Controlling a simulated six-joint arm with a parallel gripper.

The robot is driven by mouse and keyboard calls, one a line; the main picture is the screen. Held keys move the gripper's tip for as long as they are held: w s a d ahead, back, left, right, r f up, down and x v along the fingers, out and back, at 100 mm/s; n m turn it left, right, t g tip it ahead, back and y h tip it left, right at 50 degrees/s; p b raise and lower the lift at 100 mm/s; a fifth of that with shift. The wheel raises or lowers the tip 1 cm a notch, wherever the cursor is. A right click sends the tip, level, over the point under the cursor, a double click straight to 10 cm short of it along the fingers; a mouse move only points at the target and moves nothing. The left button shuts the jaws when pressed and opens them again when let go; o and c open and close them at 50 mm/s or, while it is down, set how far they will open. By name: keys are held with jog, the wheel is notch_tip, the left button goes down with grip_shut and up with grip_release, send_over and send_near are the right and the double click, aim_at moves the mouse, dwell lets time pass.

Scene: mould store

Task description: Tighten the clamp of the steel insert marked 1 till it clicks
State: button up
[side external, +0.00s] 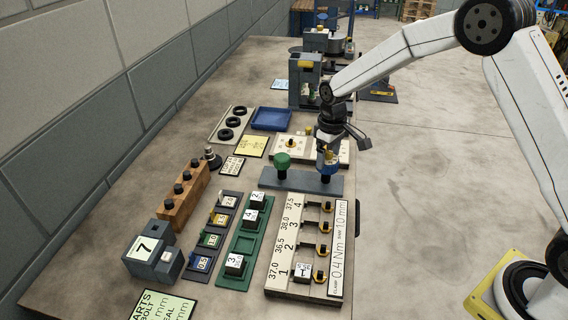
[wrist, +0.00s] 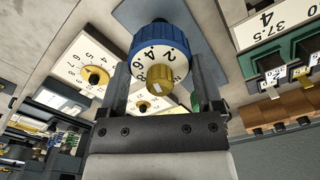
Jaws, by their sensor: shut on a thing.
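The steel insert marked 1 (side external: 303,269) sits in the bottom slot, numbered 1, of the pale mould plate (side external: 280,287). Its clamp (side external: 320,277), a small yellow and black knob, is just right of it. My gripper (side external: 328,150) is away from it, up the bench, shut on a blue torque driver (side external: 322,167) at the grey stand (side external: 268,178). In the wrist view the driver's blue numbered dial (wrist: 160,48) and brass knob (wrist: 160,77) show between my fingers. I cannot tell whether the driver's tip is clear of the stand.
A green driver (side external: 282,160) stands in the same stand, left of my gripper. The green tray (side external: 240,244) holds blocks marked 2, 4 and 3. A plate with yellow knobs (side external: 338,146) lies just behind the gripper. A card (side external: 339,252) beside the mould plate reads 0.4 Nm.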

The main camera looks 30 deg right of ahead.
jog(key=shift+r, duration=1.45)
jog(key=shift+a, duration=0.1)
jog(key=shift+s+a+r, duration=0.1)
jog(key=shift+a, duration=0.15)
jog(key=s+a+r+n, duration=0.3)
jog(key=s+a+n, duration=0.5)
jog(key=s, duration=0.3)
jog(key=s+a+r+n, duration=0.3)
jog(key=s+a+n, duration=0.5)
jog(key=s+a, duration=0.2)
jog(key=shift+s+a+r+n, duration=0.3)
jog(key=shift+s+a, duration=0.1)
jog(key=shift+a, duration=0.3)
jog(key=shift+f, duration=0.2)
jog(key=shift+f, duration=2.45)
jog(key=shift+f, duration=1.2)
